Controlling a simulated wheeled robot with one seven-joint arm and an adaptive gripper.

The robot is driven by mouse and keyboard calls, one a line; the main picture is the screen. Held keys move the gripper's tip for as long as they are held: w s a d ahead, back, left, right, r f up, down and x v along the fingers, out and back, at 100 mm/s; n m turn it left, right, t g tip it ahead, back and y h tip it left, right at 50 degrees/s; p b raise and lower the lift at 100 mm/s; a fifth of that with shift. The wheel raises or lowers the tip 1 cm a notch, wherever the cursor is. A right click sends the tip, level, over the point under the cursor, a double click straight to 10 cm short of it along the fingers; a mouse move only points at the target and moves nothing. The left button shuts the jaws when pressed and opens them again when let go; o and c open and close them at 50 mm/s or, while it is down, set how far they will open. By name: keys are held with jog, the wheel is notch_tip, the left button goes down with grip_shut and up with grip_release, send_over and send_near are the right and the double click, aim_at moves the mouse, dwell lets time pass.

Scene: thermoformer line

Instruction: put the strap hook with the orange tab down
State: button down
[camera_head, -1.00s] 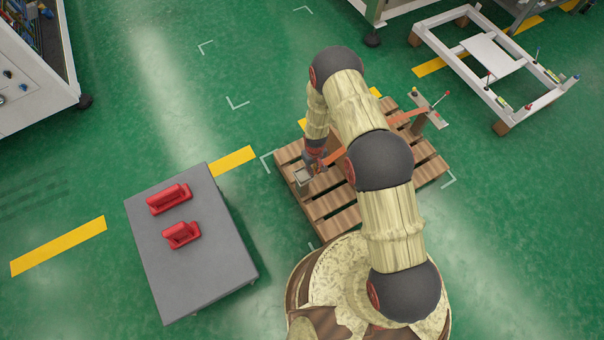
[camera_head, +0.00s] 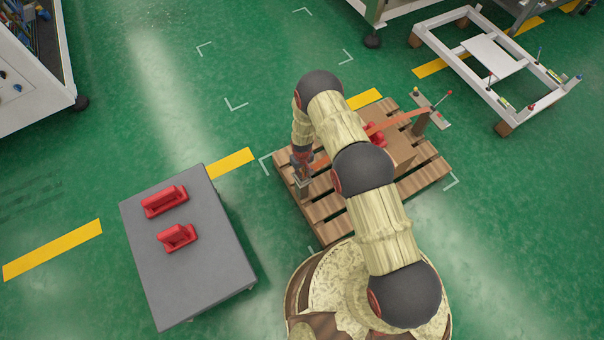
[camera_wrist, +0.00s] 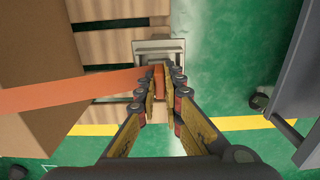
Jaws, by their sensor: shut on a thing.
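My gripper (camera_wrist: 160,100) is shut on the orange tab (camera_wrist: 158,77) of the strap hook in the wrist view. The hook's grey metal frame (camera_wrist: 158,47) shows just beyond the fingertips, over the edge of the pallet. An orange strap (camera_wrist: 75,92) runs from the tab to the left, past a cardboard box. In the head view my gripper (camera_head: 302,172) is low at the pallet's left corner. The strap (camera_head: 402,121) also shows there, running to the far right side of the pallet. Whether the hook touches the pallet cannot be told.
The wooden pallet (camera_head: 330,207) carries a cardboard box (camera_head: 399,147) with a red object (camera_head: 376,132) on it, partly hidden by my arm. A grey table (camera_head: 205,277) with two red handled tools (camera_head: 165,200) stands left. Green floor lies between. A white frame (camera_head: 480,95) lies at upper right.

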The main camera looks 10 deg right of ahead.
jog(key=shift+f, duration=0.15)
jog(key=c, duration=2.2)
grip_release()
notch_tip(320, 180, up, 12)
jog(key=p, duration=0.3)
jog(key=shift+r+p, duration=0.25)
jog(key=shift+p, duration=0.15)
